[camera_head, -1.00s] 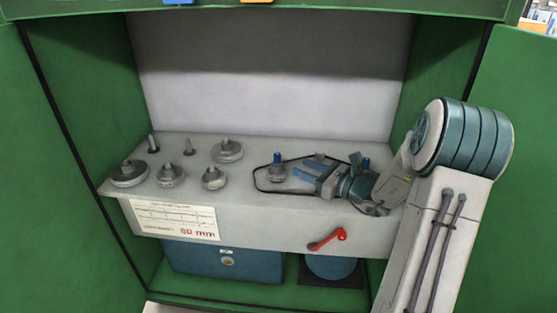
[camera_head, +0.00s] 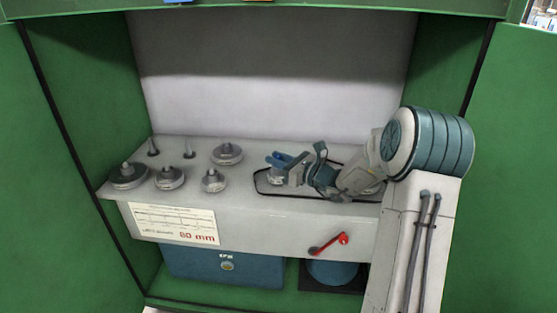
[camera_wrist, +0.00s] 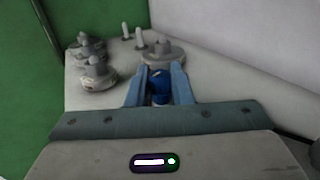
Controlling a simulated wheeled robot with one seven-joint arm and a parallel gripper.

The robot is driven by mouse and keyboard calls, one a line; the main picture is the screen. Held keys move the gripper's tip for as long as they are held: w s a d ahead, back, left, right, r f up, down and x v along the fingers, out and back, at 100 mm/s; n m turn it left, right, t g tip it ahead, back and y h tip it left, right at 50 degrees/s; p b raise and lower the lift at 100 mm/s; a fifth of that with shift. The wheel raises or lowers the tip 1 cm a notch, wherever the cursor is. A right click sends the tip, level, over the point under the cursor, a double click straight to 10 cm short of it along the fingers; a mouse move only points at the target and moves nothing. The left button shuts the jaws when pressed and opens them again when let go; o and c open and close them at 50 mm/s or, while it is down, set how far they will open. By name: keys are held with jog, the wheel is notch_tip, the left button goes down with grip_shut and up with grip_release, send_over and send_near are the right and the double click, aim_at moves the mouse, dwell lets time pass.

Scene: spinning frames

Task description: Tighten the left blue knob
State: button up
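The left blue knob (camera_wrist: 160,88) stands upright between my gripper's two blue fingers in the wrist view, with a narrow gap visible beside it. My gripper (camera_wrist: 160,80) looks open around the knob, not clearly pressing on it. In the head view my gripper (camera_head: 277,161) reaches in from the right, its fingers at the knob and largely covering it. The knob's grey base (camera_head: 275,180) partly shows below the fingers. The right blue knob is hidden behind my arm in the head view.
A black belt (camera_head: 262,192) loops around the knob bases on the grey shelf (camera_head: 290,222). Several grey pulleys, including one at the back (camera_head: 227,154), and two thin pegs stand to the left. A red lever (camera_head: 330,244) is on the shelf front. Green cabinet walls (camera_head: 75,110) enclose both sides.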

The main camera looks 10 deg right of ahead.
grip_shut()
jog(key=shift+b, duration=0.3)
jog(key=shift+a+f+m+t+h+b, duration=0.1)
jog(key=shift+m+t+h+b, duration=0.85)
jog(key=shift+h, duration=0.25)
jog(key=shift+m+t+h+b, duration=0.45)
jog(key=shift+m+h+b, duration=0.1)
jog(key=shift+h, duration=0.35)
jog(key=o, duration=0.6)
grip_release()
jog(key=shift+c, duration=0.2)
